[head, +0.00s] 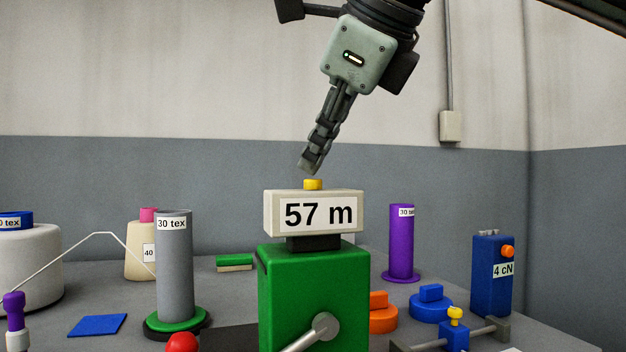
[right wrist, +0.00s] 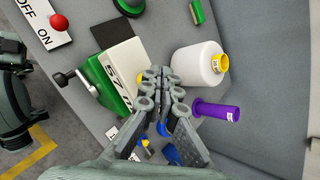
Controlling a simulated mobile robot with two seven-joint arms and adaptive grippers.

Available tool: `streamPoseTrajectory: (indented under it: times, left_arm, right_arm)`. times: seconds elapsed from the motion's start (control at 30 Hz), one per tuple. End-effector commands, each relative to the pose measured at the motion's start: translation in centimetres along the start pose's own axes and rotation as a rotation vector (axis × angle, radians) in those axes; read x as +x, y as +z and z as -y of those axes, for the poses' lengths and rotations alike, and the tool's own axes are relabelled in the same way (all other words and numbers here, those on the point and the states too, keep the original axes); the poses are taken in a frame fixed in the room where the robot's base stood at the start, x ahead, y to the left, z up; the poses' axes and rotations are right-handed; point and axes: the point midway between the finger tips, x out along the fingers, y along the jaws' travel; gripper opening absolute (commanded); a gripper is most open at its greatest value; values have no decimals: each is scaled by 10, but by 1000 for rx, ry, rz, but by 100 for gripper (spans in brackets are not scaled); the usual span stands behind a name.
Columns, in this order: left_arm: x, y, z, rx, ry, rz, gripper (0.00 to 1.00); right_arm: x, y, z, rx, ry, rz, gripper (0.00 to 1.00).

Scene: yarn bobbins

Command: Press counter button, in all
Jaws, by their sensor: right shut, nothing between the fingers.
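The counter (head: 273,211) is a cream box reading "57 m" on top of a green machine (head: 285,290) with a grey crank. Its yellow button (head: 313,184) sits on the counter's top. My right gripper (head: 309,168) points down just above the button, with its fingers shut and empty; a small gap seems to lie between fingertips and button. In the right wrist view the shut fingers (right wrist: 160,76) are over the counter (right wrist: 122,70), and the button is mostly hidden behind them. My left gripper is not in view.
A grey "30 tex" bobbin (head: 175,275) stands left of the machine. A purple bobbin (head: 401,240) and a blue "4 cN" box (head: 490,285) stand right.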

Motion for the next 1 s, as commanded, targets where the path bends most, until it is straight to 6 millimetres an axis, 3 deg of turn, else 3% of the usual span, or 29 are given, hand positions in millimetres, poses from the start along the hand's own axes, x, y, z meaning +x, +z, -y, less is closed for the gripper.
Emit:
streamPoseTrajectory:
  times: [1.0]
  left_arm:
    - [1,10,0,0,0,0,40]
  right_arm:
    - [8,-6,-6,-1,1,-1,0]
